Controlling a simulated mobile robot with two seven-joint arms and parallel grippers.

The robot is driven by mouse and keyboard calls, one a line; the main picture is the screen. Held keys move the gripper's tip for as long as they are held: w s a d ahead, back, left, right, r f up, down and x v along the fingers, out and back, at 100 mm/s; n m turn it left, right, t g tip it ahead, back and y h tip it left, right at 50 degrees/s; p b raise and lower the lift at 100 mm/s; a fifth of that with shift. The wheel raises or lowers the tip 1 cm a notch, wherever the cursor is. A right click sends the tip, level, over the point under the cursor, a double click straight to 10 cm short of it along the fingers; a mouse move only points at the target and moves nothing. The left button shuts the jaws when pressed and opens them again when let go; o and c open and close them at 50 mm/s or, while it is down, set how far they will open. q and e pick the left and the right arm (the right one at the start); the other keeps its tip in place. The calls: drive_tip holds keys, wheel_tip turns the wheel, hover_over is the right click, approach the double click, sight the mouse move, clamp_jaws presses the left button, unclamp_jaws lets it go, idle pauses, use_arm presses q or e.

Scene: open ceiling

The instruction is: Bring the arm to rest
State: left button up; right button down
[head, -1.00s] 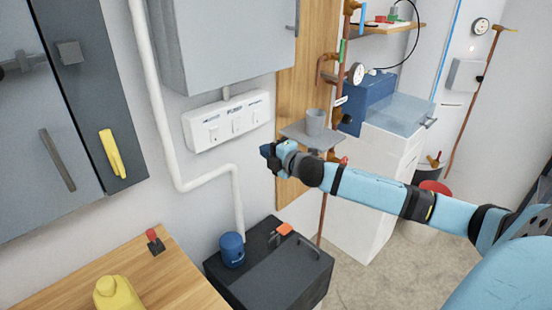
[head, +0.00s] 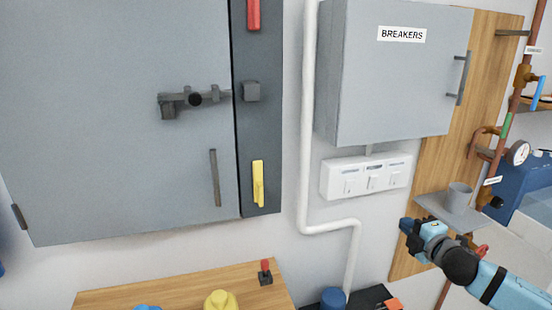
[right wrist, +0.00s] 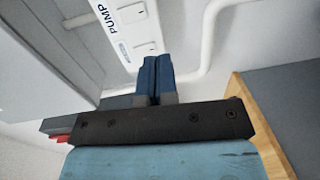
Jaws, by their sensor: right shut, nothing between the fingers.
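My right gripper (head: 406,226) is in the lower right of the head view, at the end of my light blue right arm (head: 505,290). It is in the air, left of the grey cup and below the breaker box and switch panel. In the right wrist view its two blue fingers (right wrist: 155,78) are together with nothing between them. My left gripper is not in either view.
A grey cup (head: 459,198) stands on a small shelf (head: 432,207) close right of the gripper. The breaker box (head: 395,80) and the white switch panel (head: 340,180) are on the wall. A wooden table (head: 110,298) holds a yellow object (head: 220,300).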

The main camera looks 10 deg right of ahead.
drive_tip(key=s+a+f+m+g+y, duration=0.2)
drive_tip(key=s+a+f+m+g, duration=0.4)
drive_tip(key=s+a+f+m, duration=1.55)
use_arm(q)
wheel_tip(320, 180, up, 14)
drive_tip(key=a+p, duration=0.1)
drive_tip(key=p, duration=1.5)
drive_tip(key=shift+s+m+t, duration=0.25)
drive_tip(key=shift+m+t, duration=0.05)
use_arm(e)
drive_tip(key=s+a+r+n, duration=0.3)
drive_tip(key=s+r+n, duration=0.2)
drive_tip(key=s+r, duration=0.2)
drive_tip(key=shift+a, duration=0.4)
drive_tip(key=shift+n, duration=0.25)
